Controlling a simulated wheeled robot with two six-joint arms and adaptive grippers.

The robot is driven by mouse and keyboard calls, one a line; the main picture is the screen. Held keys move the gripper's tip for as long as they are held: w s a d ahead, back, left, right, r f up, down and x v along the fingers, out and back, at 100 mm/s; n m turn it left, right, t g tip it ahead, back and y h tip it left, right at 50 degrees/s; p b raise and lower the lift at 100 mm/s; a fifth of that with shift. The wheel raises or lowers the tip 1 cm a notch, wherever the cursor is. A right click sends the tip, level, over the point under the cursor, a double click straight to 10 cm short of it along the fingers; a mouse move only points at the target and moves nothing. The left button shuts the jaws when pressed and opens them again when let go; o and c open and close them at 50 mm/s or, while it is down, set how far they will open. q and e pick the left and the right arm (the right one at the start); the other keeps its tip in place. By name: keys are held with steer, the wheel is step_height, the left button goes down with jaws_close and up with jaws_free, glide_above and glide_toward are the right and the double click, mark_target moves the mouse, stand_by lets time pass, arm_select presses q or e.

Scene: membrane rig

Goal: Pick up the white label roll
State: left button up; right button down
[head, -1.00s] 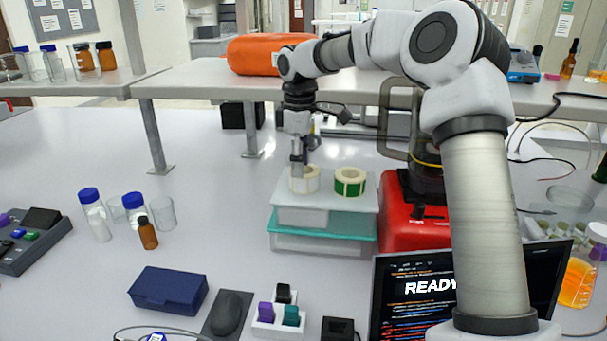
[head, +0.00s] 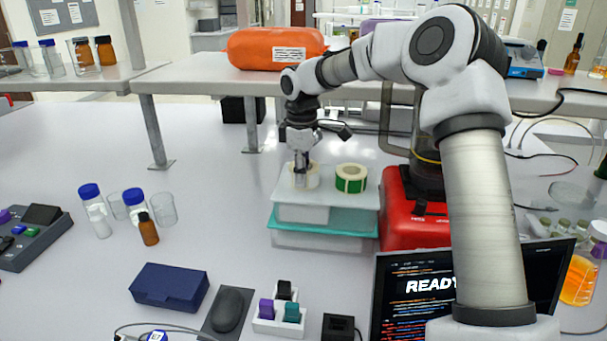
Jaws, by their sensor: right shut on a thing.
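The white label roll (head: 312,181) sits on top of a stack of white and teal boxes (head: 325,215) near the middle of the head view. My right gripper (head: 301,178) points down at the roll and is shut on it; its fingers hide part of the roll. I cannot tell whether the roll is clear of the box lid. A green and white label roll (head: 351,178) stands just to the right, apart from the gripper. My left gripper is not in view.
A red case (head: 410,222) stands right of the boxes. A raised shelf with an orange bag (head: 272,48) runs behind my arm. Bottles (head: 148,228), a navy box (head: 168,288) and a screen (head: 415,295) are nearer.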

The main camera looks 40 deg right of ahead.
steer(key=shift+r+p, duration=1.7)
steer(key=shift+p, duration=0.45)
steer(key=shift+a+r+p, duration=0.1)
steer(key=shift+r+p, duration=0.2)
steer(key=shift+p, duration=0.1)
steer(key=a, duration=0.1)
steer(key=s+a, duration=0.1)
steer(key=a, duration=0.1)
steer(key=shift+s+a+f+b, duration=0.15)
steer(key=shift+b, duration=0.25)
steer(key=s+a+r+p, duration=0.1)
steer(key=s+a, duration=0.3)
steer(key=a, duration=0.7)
steer(key=shift+a+p, duration=0.25)
steer(key=shift+p, duration=0.15)
